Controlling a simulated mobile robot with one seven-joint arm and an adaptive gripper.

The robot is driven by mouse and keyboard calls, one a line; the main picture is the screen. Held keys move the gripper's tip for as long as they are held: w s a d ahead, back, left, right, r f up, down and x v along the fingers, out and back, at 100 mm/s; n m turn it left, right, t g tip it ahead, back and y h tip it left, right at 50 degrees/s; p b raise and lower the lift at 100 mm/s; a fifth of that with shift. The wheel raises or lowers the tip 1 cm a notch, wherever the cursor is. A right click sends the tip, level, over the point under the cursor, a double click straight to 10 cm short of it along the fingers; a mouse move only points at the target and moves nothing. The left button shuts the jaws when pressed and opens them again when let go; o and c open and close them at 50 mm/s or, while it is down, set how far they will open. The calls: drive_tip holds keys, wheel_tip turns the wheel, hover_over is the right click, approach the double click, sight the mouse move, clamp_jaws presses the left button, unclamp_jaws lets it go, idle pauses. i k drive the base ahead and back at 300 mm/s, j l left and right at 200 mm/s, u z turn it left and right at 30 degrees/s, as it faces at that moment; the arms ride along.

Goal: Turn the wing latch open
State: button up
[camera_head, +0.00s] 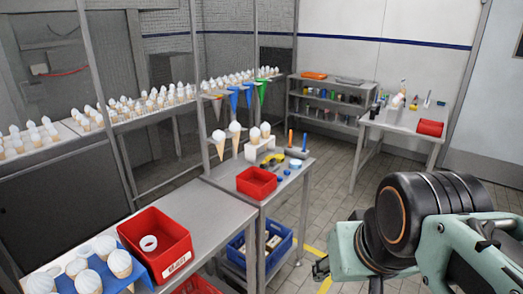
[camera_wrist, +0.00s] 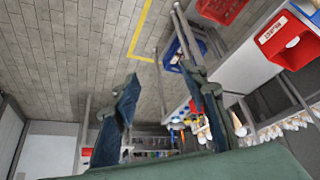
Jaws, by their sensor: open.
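I cannot make out a wing latch in either view. My gripper (camera_wrist: 160,74) shows in the wrist view with its two dark fingers spread apart. Nothing is between the fingertips, and bare floor lies beyond them. In the head view my arm fills the lower right, over the floor to the right of the tables. Its fingers are mostly hidden there by my own arm.
A steel table at left carries a red bin (camera_head: 160,248) and a blue cone holder (camera_head: 82,284). A smaller red bin (camera_head: 257,181) sits farther back. A blue crate (camera_head: 262,246) stands low beneath. A side table (camera_head: 405,121) stands far right; floor between is clear.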

sight(267, 159)
drive_tip(key=i+l+u, duration=0.15)
drive_tip(key=i, duration=0.15)
drive_tip(key=i+l+u, duration=0.1)
drive_tip(key=i+l, duration=0.15)
drive_tip(key=i, duration=0.95)
drive_tip(key=i+l+u, duration=0.1)
drive_tip(key=u, duration=0.15)
drive_tip(key=i+l+u, duration=0.1)
drive_tip(key=l+u, duration=0.15)
drive_tip(key=i+j+z, duration=0.2)
drive_tip(key=j+z, duration=0.25)
drive_tip(key=l, duration=0.1)
